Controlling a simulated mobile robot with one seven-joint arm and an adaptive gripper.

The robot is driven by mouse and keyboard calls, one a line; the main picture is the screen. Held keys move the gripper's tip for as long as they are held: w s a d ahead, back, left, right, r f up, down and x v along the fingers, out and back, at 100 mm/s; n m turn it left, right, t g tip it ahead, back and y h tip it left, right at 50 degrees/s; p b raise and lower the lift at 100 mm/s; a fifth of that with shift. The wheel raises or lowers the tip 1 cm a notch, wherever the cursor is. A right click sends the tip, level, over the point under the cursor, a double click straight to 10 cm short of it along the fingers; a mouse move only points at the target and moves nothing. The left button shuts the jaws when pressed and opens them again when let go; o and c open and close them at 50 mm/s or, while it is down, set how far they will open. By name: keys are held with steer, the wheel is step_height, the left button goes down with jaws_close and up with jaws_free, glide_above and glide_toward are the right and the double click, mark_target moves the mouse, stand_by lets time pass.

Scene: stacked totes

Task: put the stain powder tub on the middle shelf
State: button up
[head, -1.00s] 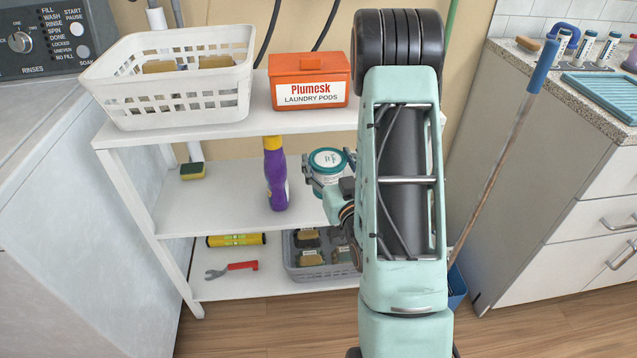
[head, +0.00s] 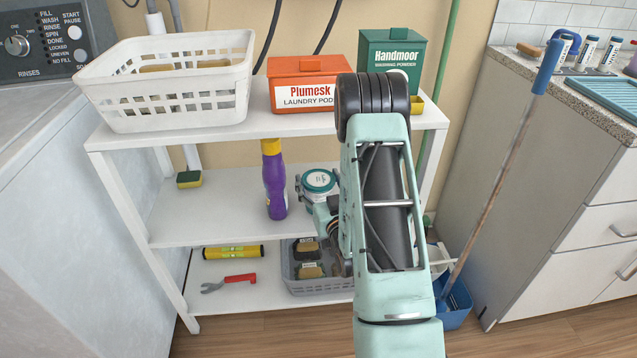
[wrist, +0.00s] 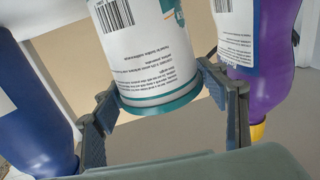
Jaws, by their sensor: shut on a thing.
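The stain powder tub, a white tub with a teal lid (head: 319,179), is upright over the middle shelf (head: 222,215), right of a purple bottle (head: 274,180). My gripper (head: 318,194) is shut on it. In the wrist view the tub (wrist: 150,55) shows inverted, with a finger on each side of its teal-rimmed end; the gripper also shows there (wrist: 168,112). I cannot tell whether the tub's base touches the shelf; my gripper and arm hide part of it.
The purple bottle stands close by, and a blue container (wrist: 35,110) is on the tub's other side in the wrist view. The top shelf holds a white basket (head: 170,110), orange box (head: 305,90) and green box (head: 392,55). The middle shelf's left part is clear except a sponge (head: 189,179).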

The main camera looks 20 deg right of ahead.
steer(key=shift+r, duration=0.1)
steer(key=o, duration=1.4)
steer(key=shift+o, duration=0.2)
steer(key=shift+s, duration=0.1)
steer(key=s+a+p, duration=0.1)
steer(key=s, duration=1)
steer(key=shift+s+a, duration=0.25)
steer(key=shift+s, duration=0.1)
